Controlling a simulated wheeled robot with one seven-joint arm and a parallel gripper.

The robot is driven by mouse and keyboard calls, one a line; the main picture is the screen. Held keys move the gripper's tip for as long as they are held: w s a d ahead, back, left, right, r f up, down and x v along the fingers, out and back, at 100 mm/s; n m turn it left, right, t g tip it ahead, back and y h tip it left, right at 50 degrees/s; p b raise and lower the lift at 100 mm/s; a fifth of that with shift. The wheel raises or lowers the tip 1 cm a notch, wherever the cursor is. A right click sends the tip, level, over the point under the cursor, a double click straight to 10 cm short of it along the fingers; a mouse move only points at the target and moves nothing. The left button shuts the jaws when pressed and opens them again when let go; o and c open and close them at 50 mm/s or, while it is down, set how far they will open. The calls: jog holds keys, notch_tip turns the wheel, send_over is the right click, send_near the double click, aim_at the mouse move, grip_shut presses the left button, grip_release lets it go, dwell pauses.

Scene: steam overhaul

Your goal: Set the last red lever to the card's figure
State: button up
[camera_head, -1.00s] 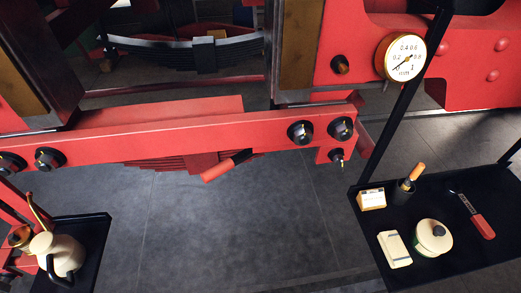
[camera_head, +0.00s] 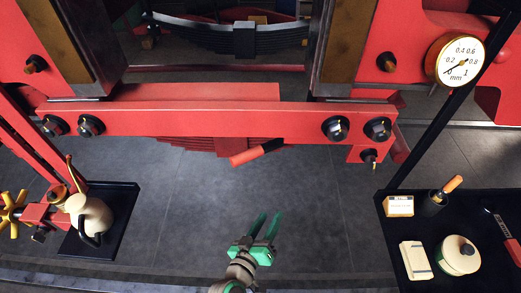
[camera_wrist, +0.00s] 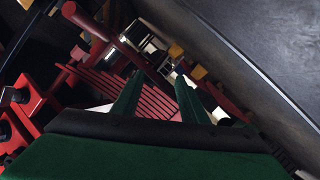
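A red lever (camera_head: 247,156) with a black end (camera_head: 273,146) sticks out below the long red beam (camera_head: 220,120), tilted up to the right. A round white dial gauge (camera_head: 460,61) marked in mm hangs at the upper right; its dark needle points to the lower left. A small cream card block (camera_head: 400,206) stands on the right tray; its print is too small to read. My gripper (camera_head: 270,214) has green fingers, apart and empty, below the lever and clear of it. In the wrist view the fingers (camera_wrist: 158,98) point at red slats (camera_wrist: 125,97).
A left tray (camera_head: 122,220) bears a cream jug (camera_head: 90,218). Open floor lies between.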

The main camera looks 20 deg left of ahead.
aim_at(261, 148)
jog(key=w+a+r+m+h, duration=0.2)
jog(key=a+r+m+h, duration=0.1)
jog(key=r, duration=0.5)
jog(key=w+a+r+m+h, duration=0.2)
jog(key=a+r+h, duration=0.1)
jog(key=r, duration=0.4)
jog(key=s+a+r+m+g+h, duration=0.1)
jog(key=s+a+r+m+h, duration=0.1)
jog(key=s+a+r+m, duration=0.3)
jog(key=s+r+m+g+h, duration=0.1)
jog(key=s+r+m+h, duration=0.1)
jog(key=r, duration=0.5)
jog(key=x, duration=1)
jog(key=shift+w+d, duration=0.1)
grip_shut()
